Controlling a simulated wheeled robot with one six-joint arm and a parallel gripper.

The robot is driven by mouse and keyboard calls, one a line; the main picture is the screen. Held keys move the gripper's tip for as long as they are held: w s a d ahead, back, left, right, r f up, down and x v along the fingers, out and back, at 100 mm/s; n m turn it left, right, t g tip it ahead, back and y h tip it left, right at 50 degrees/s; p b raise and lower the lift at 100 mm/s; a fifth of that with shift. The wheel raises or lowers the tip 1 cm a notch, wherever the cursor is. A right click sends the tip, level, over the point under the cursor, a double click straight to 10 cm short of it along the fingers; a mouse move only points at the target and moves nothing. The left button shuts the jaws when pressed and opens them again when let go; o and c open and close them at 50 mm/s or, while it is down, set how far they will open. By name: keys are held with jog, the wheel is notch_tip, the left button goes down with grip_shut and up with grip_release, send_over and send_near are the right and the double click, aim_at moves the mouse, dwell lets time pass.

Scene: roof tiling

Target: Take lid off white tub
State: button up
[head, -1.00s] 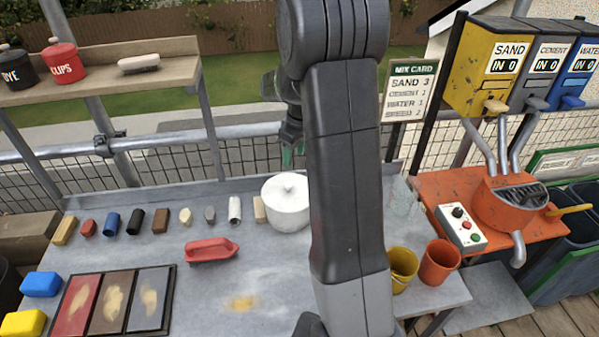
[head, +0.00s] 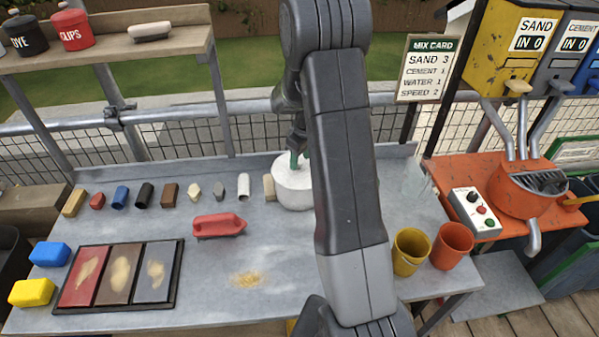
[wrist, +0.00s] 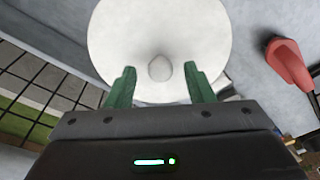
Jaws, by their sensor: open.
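The white tub (head: 291,192) stands at the back of the grey workbench, partly hidden behind my arm in the head view. Its round white lid (wrist: 160,30) is on it and fills the upper middle of the wrist view. The lid's small round knob (wrist: 160,68) lies between my fingers. My gripper (wrist: 160,75) is open, with a green finger on each side of the knob and a gap to it on both sides. I cannot tell how high the fingertips are above the lid. In the head view my gripper (head: 297,160) shows at the tub's top.
A row of small coloured pieces ends with a tan block (head: 269,187) close beside the tub. A red float (head: 218,226) lies in front of it. A yellow bucket (head: 410,251) and an orange bucket (head: 452,246) stand at the bench's right. A railing runs behind.

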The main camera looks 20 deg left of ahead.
jog(key=shift+a+f, duration=0.1)
jog(key=shift+f, duration=0.7)
jog(key=shift+r, duration=0.1)
jog(key=shift+c, duration=0.5)
jog(key=c, duration=0.9)
